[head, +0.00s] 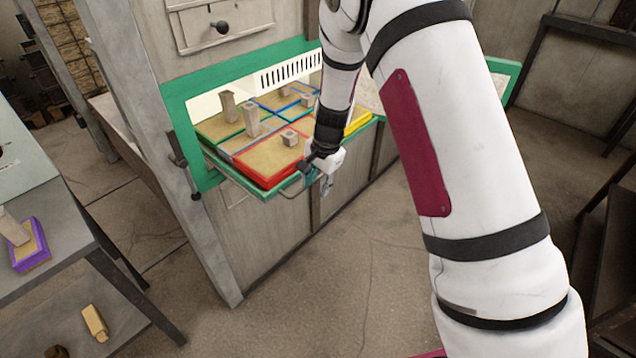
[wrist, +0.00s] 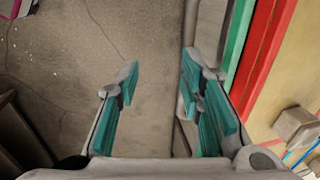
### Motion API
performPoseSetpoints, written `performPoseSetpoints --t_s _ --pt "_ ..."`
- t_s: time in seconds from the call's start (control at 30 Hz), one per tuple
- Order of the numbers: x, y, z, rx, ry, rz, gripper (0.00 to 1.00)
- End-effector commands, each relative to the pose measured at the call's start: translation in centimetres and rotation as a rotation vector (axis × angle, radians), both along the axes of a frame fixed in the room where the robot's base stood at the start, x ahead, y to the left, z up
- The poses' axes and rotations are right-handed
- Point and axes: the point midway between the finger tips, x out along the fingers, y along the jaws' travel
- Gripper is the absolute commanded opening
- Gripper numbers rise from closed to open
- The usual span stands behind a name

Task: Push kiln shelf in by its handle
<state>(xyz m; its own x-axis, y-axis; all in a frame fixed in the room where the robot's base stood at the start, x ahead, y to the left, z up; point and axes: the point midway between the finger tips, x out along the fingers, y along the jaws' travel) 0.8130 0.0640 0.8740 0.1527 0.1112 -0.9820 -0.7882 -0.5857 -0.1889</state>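The kiln shelf (head: 231,177) is a green-edged tray sticking out of the green-framed kiln opening (head: 178,120). It carries coloured sections with small beige blocks on them. A thin grey handle (head: 291,192) shows at its front edge. My gripper (head: 325,182) is at the shelf's front edge, close to the handle, pointing down. In the wrist view, my gripper's teal fingers (wrist: 160,95) stand apart with floor visible between them. The shelf's green and red edge (wrist: 240,45) lies to the right of the right finger. I cannot tell whether the fingers touch the handle.
A grey table (head: 50,230) at left holds a purple-edged tray (head: 32,262), with a beige block (head: 95,323) on its lower shelf. A drawer with a dark knob (head: 220,27) is above the opening. A latch (head: 180,160) is on the kiln's left post. Floor in front is clear.

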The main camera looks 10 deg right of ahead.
Motion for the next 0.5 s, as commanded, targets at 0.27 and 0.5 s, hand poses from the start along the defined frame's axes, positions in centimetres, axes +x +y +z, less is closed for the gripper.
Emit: performPoseSetpoints --t_s 0.27,0.5 --pt "-0.5 -0.3 1.2 -0.001 0.007 -0.001 0.30" --pt "-0.6 -0.4 2.9 -0.001 0.003 -0.001 0.30"
